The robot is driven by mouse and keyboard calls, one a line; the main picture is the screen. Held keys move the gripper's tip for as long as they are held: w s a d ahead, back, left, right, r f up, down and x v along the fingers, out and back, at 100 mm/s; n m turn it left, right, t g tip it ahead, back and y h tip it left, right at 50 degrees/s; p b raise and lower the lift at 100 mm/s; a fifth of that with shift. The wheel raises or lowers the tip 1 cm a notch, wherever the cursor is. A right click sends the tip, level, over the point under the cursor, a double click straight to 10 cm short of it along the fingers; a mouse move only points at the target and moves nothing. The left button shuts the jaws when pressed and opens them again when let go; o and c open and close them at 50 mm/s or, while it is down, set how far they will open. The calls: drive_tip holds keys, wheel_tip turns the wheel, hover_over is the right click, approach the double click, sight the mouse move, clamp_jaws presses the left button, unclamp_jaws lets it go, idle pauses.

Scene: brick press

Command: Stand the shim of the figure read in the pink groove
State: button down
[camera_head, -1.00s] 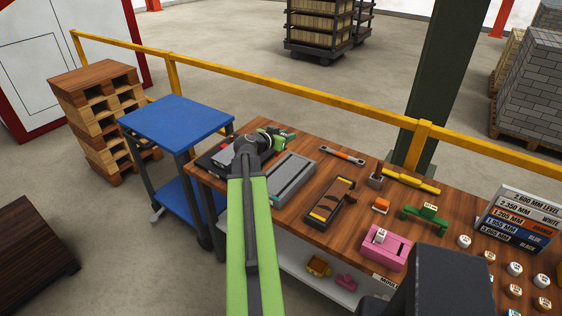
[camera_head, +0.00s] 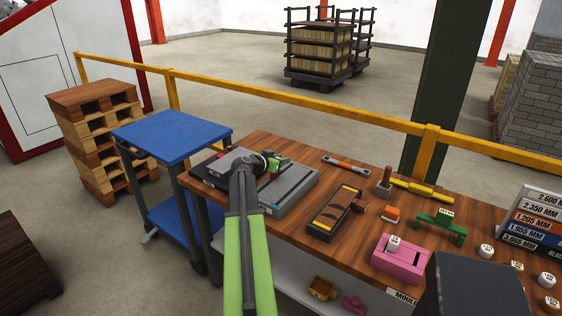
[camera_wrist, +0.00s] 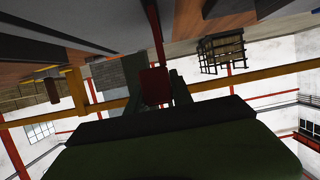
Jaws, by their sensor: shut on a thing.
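My gripper (camera_head: 281,163) is over the left end of the bench, near the grey plates; its green fingers are small and partly hidden by my arm in the head view. In the wrist view my gripper (camera_wrist: 155,98) is shut on a dark red block (camera_wrist: 155,86) between its two fingers. The held block cannot be made out in the head view. The pink block (camera_head: 401,266) stands near the bench's front edge, right of my arm. A dark groove shows in its top, and a small white labelled piece (camera_head: 393,243) is on it.
A board of figures with colour bands (camera_head: 540,232) stands at the right, partly cut off. Several white labelled pieces (camera_head: 487,251) lie near it. A green bridge-shaped piece (camera_head: 439,227), an orange block (camera_head: 391,213) and a black-and-yellow tool (camera_head: 334,213) lie between. A blue cart (camera_head: 172,136) adjoins the left.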

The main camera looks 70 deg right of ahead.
sight(282, 177)
drive_tip(key=shift+f+b, duration=2.3)
drive_tip(key=shift+f, duration=0.05)
drive_tip(key=shift+s+a, duration=0.2)
drive_tip(key=shift+s+a+f+b, duration=0.1)
drive_tip(key=shift+a+f+b, duration=0.05)
drive_tip(key=shift+b, duration=0.15)
drive_tip(key=c, duration=1.1)
unclamp_jaws()
drive_tip(key=shift+o, duration=0.2)
drive_tip(key=shift+a, duration=0.1)
drive_tip(key=p+v, duration=0.2)
drive_tip(key=v, duration=0.3)
drive_tip(key=p+v, duration=0.2)
drive_tip(key=v, duration=0.3)
drive_tip(key=r+p+v, duration=0.1)
drive_tip(key=p+v, duration=0.1)
drive_tip(key=v, duration=0.4)
drive_tip(key=shift+w+a+r+p, duration=0.1)
drive_tip(key=shift+w+a+p, duration=0.15)
drive_tip(key=shift+a+p, duration=0.15)
wheel_tip(282, 177, up, 7)
drive_tip(key=p, duration=0.7)
